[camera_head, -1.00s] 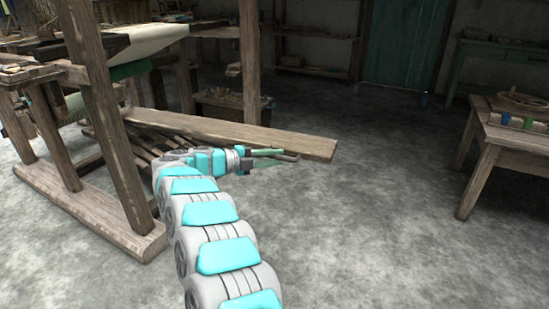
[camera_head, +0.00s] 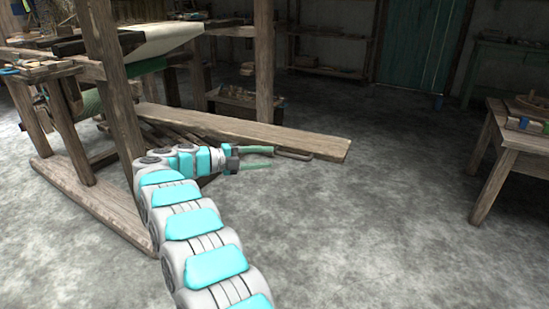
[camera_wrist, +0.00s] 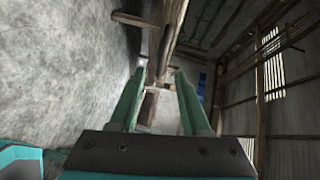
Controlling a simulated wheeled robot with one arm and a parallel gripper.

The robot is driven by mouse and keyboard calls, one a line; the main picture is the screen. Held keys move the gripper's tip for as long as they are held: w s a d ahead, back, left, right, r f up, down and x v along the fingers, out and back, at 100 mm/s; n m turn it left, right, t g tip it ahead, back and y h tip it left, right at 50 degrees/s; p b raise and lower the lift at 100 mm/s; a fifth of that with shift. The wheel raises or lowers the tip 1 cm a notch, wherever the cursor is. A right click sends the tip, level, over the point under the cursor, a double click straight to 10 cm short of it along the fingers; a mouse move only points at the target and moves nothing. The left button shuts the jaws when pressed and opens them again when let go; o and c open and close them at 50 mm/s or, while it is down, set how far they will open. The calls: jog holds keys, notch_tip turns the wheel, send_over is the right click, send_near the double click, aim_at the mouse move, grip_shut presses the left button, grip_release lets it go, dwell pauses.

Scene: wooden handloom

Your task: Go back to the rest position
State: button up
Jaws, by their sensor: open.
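My gripper (camera_head: 272,158) is open, with its two green fingers apart and nothing between them. In the head view it is in front of the loom's long wooden plank (camera_head: 250,133), over the grey floor. In the wrist view the two fingers (camera_wrist: 154,98) point away and are clearly spread, with the picture tilted sideways. The wooden handloom (camera_head: 112,85) stands at the left, with pale cloth (camera_head: 160,40) on its upper beam. My arm reaches from the bottom of the head view up to the gripper. Whether the fingers touch any part of the loom cannot be told.
A wooden table (camera_head: 515,135) with small items stands at the right. Shelves (camera_head: 330,50) and a green door (camera_head: 413,45) are at the back. Open floor (camera_head: 390,200) lies between the loom and the table. Dark treadles (camera_head: 185,140) lie low beside my arm.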

jog(key=shift+a, duration=0.2)
jog(key=shift+r, duration=0.15)
